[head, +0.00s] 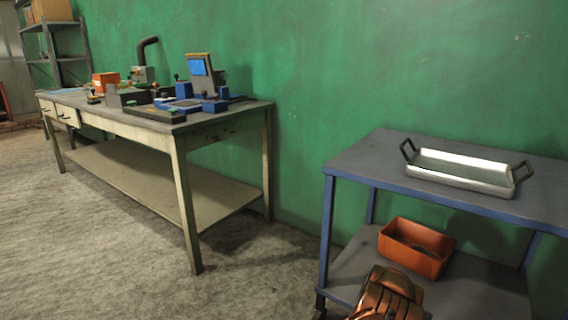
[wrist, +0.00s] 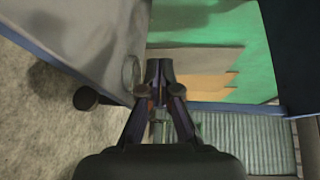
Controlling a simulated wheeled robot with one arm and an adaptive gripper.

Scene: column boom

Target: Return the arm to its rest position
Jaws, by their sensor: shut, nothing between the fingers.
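My gripper (wrist: 160,70) shows in the wrist view, at the middle of the picture. Its two dark fingers come together at the tips and hold nothing. The fingers stand in front of a green patch and tan, layered shapes.
In the head view, a blue-framed cart (head: 352,163) at the right carries a metal tray (head: 478,187) on top and an orange bin (head: 392,253) below. A long workbench (head: 185,128) with tools stands left, along the green wall (head: 400,60). Floor (head: 120,260) in front is clear.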

